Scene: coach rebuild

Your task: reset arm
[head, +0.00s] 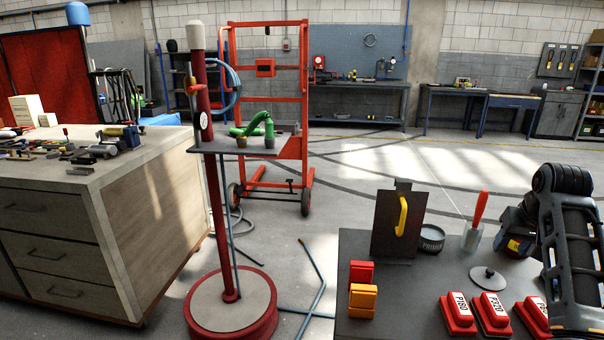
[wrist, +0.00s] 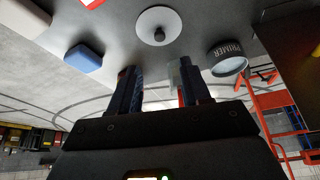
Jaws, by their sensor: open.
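My arm (head: 574,240) stands at the right edge of the head view, over the right end of the dark bench (head: 400,310). In the wrist view my gripper (wrist: 160,88) has its two dark blue fingers apart. I see nothing held between them. A clear cup (wrist: 178,72) shows close beside one finger in that view; I cannot tell the distance. In the head view this cup (head: 471,238) stands on the bench with a red-handled tool (head: 480,208) in it. The gripper's fingers are not clear in the head view.
The bench holds a primer tin (head: 432,238), a round lid (head: 488,277), an upright dark plate with yellow handle (head: 386,225), red and orange blocks (head: 362,297) and several red labelled blocks (head: 458,312). A blue block (wrist: 83,58) shows in the wrist view. A red stand (head: 225,305) is left.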

